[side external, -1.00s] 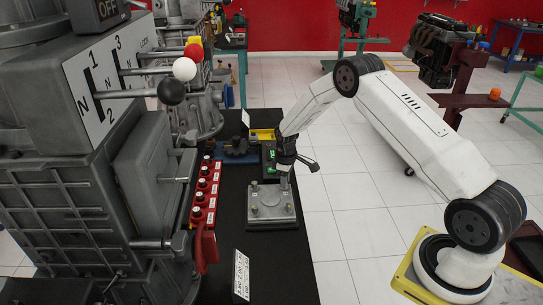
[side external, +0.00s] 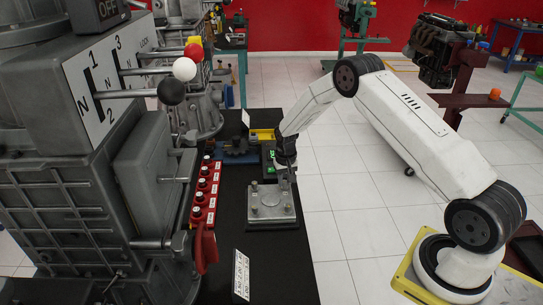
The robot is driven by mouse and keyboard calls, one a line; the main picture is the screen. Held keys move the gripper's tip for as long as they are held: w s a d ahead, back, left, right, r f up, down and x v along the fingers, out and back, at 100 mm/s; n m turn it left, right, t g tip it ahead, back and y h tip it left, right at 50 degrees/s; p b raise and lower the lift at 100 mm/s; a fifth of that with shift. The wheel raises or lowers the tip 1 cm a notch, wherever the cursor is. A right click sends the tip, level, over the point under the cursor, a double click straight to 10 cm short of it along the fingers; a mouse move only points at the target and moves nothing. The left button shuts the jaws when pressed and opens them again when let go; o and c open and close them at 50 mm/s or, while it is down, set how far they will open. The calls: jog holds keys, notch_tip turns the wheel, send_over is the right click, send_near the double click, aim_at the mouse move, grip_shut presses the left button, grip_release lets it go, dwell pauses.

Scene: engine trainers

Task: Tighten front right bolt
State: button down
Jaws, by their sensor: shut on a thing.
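A grey metal plate (side external: 271,214) with several bolts lies on the black bench top. My gripper (side external: 285,172) points down over the plate's far right part, low and close to it. It is shut on a slim upright metal piece (side external: 284,183), which looks like a tool or bolt. Whether this piece touches a bolt is too small to tell. A bolt (side external: 254,211) shows at the plate's near left. The far right corner of the plate is partly hidden by the gripper.
A large grey gearbox trainer (side external: 75,190) with ball-topped levers stands at the left. A red strip (side external: 204,190) with several buttons runs beside it. A white label plate (side external: 241,275) stands at the front. A yellow bin (side external: 263,134) is behind. The black bench front (side external: 285,265) is clear.

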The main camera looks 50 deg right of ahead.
aim_at(285, 182)
jog(key=shift+m, duration=1.2)
jog(key=c, duration=0.5)
grip_release()
jog(key=shift+r, duration=0.1)
jog(key=shift+r, duration=3.8)
